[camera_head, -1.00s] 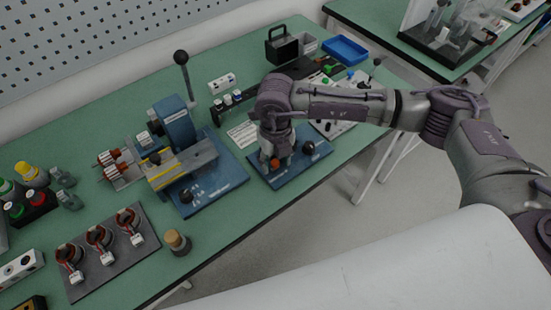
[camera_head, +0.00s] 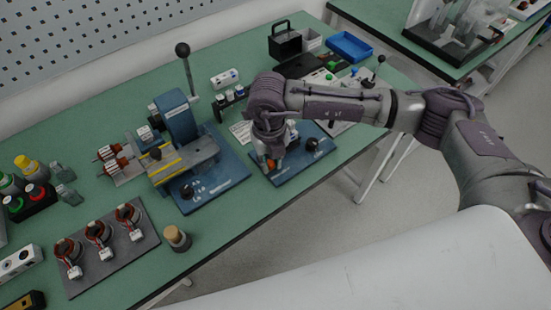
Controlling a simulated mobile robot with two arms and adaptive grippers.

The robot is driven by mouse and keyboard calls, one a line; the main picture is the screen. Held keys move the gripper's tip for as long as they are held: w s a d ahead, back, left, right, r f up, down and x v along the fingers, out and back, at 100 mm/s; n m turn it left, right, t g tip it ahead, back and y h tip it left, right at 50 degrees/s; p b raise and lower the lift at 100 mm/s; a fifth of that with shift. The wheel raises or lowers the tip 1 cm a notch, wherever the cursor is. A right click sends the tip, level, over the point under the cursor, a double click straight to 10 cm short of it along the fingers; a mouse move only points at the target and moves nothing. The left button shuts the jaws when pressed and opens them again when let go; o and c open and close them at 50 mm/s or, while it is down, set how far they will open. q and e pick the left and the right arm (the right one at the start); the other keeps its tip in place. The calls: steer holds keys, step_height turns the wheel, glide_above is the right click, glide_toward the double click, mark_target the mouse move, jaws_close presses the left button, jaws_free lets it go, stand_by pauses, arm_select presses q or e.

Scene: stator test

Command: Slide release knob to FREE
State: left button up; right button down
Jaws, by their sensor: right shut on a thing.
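My right gripper (camera_head: 271,152) points down over the right blue base plate (camera_head: 292,171) and is shut on a small orange knob (camera_head: 271,163). The knob shows just below the fingers; its top and the fixture behind it are mostly hidden by the gripper and wrist. I cannot read any FREE marking there. A round black knob (camera_head: 313,144) stands on the same plate, to the right of the gripper and apart from it. My left gripper is not in view.
A blue press fixture (camera_head: 178,120) with a tall black-ball lever (camera_head: 183,50) stands to the left. Wound stators sit on a dark tray (camera_head: 146,243) at front left, beside a tan-topped cylinder (camera_head: 177,238). A blue bin (camera_head: 349,46) is at the back.

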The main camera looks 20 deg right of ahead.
mark_target(269, 164)
steer(key=c, duration=1)
jaws_free()
steer(key=shift+a, duration=0.25)
steer(key=shift+d, duration=0.1)
steer(key=shift+r, duration=0.25)
step_height(269, 164, up, 12)
steer(key=shift+f, duration=0.2)
